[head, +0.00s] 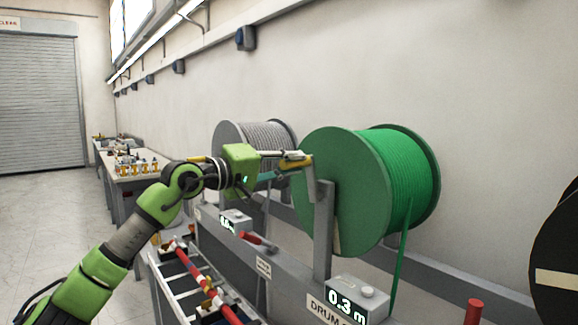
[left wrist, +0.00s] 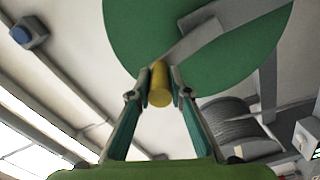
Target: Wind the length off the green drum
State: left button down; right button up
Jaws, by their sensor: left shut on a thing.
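The green drum (head: 345,205), wound with green cable (head: 408,175), stands on a grey frame in the middle right of the head view. A strand hangs down from its right part. Its flange also fills the top of the left wrist view (left wrist: 150,25). My left gripper (head: 297,161) is shut on the yellow crank handle (left wrist: 159,88) in front of the flange, with a finger on each side of it. A meter (head: 347,304) below the drum reads 0.3 m. My right gripper is not in view.
A grey drum (head: 262,136) stands behind the green one, with its own small meter (head: 235,219), hard to read. A red post (head: 473,311) and a dark disc (head: 558,262) are at right. A workbench (head: 140,168) stands farther back left. Floor at left is clear.

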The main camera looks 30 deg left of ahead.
aim_at(279, 166)
pick_arm(q)
jog(key=shift+d, duration=0.15)
jog(key=c, duration=1.9)
grip_release()
jog(key=shift+s+d, duration=0.1)
jog(key=shift+d, duration=0.1)
jog(key=shift+a, duration=0.15)
jog(key=shift+s+a, duration=0.1)
jog(key=shift+s+a+f, duration=0.1)
jog(key=shift+s+a, duration=0.1)
jog(key=shift+s, duration=0.15)
jog(key=v, duration=0.5)
jog(key=shift+s, duration=0.65)
